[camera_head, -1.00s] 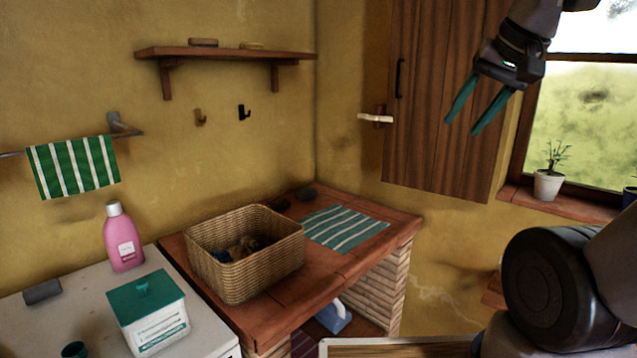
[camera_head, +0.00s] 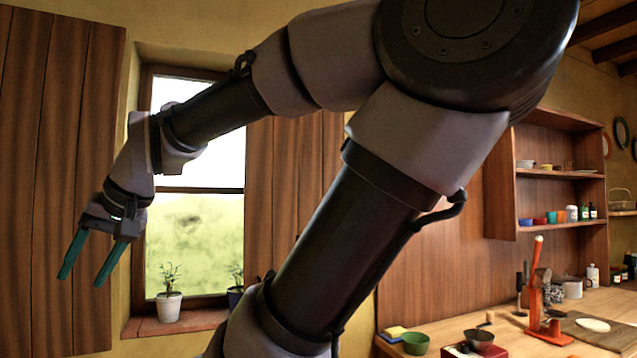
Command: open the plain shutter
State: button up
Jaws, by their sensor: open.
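A brown plank shutter (camera_head: 35,180) fills the left edge of the view, flat beside the window (camera_head: 200,210); its left side is cut off and no handle shows on it. A second brown plank shutter (camera_head: 285,165) stands at the window's right, partly hidden behind my arm. I cannot tell from its visible part whether it has a handle. My gripper (camera_head: 81,280) is open and empty, its teal fingers pointing down in front of the left shutter. I cannot tell how far it is from the wood.
A potted plant (camera_head: 169,300) and a dark pot (camera_head: 236,295) stand on the window sill (camera_head: 150,328). At the right, a wooden counter (camera_head: 600,305) holds bowls, tools and an orange stand (camera_head: 539,300). Shelves (camera_head: 560,173) hang above. My arm covers the middle.

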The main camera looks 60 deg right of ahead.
aim_at(291, 165)
jog(key=z, duration=1.7)
jog(key=i+l+u, duration=0.25)
jog(key=l+u, duration=0.25)
jog(key=i+l, duration=0.05)
jog(key=l, duration=0.05)
